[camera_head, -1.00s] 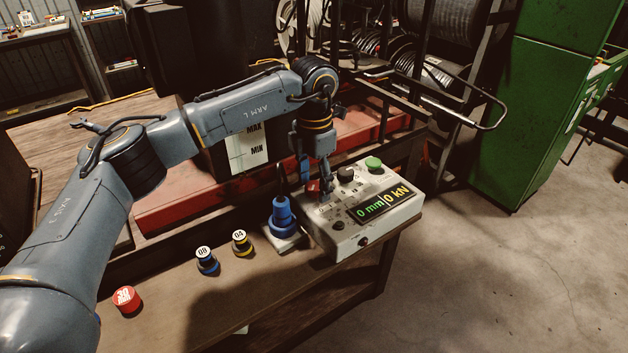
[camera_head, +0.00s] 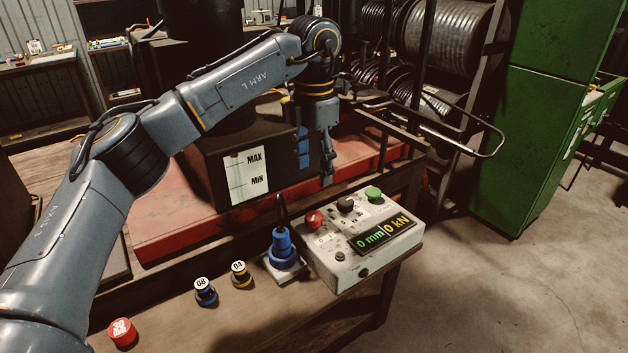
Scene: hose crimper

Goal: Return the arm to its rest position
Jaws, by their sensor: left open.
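My left arm comes in from the left and reaches across the workbench. My left gripper (camera_head: 327,181) points down in the air above the back edge of the control box and touches nothing. Its fingers look empty. The control box (camera_head: 345,268) is pale, with a red button (camera_head: 314,220), a black knob (camera_head: 346,205), a green button (camera_head: 373,193) and a display (camera_head: 386,235) reading "0 mm" and "0 kN". My right gripper is not in the view.
Caps marked 08 (camera_head: 206,293) and 04 (camera_head: 241,275) and a red cap (camera_head: 122,333) stand on the bench. Behind are a black tank (camera_head: 215,175) with a MAX/MIN gauge and a red base (camera_head: 160,232). A green cabinet (camera_head: 525,130) stands right.

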